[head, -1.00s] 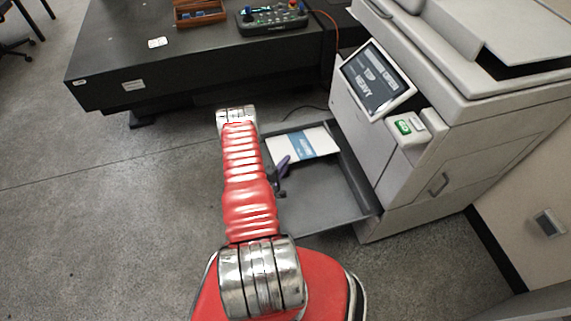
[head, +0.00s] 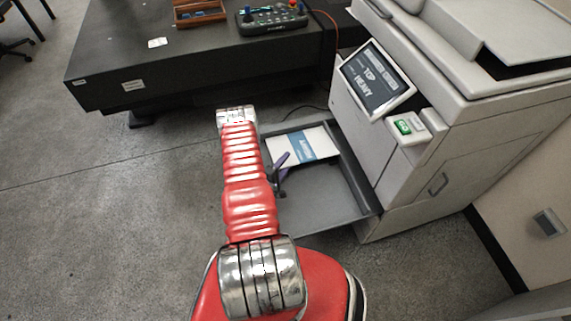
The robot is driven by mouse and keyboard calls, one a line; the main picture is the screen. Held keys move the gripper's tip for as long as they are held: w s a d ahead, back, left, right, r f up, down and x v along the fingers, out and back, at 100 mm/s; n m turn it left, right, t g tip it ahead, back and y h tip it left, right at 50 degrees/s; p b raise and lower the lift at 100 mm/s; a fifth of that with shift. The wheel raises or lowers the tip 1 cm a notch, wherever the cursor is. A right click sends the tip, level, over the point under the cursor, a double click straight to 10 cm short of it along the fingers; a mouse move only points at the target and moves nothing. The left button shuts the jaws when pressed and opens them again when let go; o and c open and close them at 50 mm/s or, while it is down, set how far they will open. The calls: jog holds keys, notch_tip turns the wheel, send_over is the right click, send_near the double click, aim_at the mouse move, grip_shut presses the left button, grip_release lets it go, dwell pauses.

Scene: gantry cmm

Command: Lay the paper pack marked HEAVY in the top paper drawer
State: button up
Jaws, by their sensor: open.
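A white paper pack (head: 315,143) with a blue band lies flat in the far part of the pulled-out grey drawer (head: 325,205) of the large printer. The lettering on the band is too small to read with certainty. The near part of the drawer floor is bare. My gripper (head: 283,171) shows only in part beside my red arm, with dark and purple fingers. It is open, over the drawer just nearer than the pack, and looks apart from it. My arm hides some of the drawer's left side.
The printer (head: 440,150) stands right of the drawer. Its tilted screen (head: 376,78) shows the words TOP and HEAVY. A black table (head: 190,65) at the back carries a control box (head: 272,20) and a wooden case (head: 200,12).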

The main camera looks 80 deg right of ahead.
dwell(0.3)
notch_tip(320, 180, up, 10)
dwell(0.8)
jog(key=shift+s, duration=0.2)
dwell(1.2)
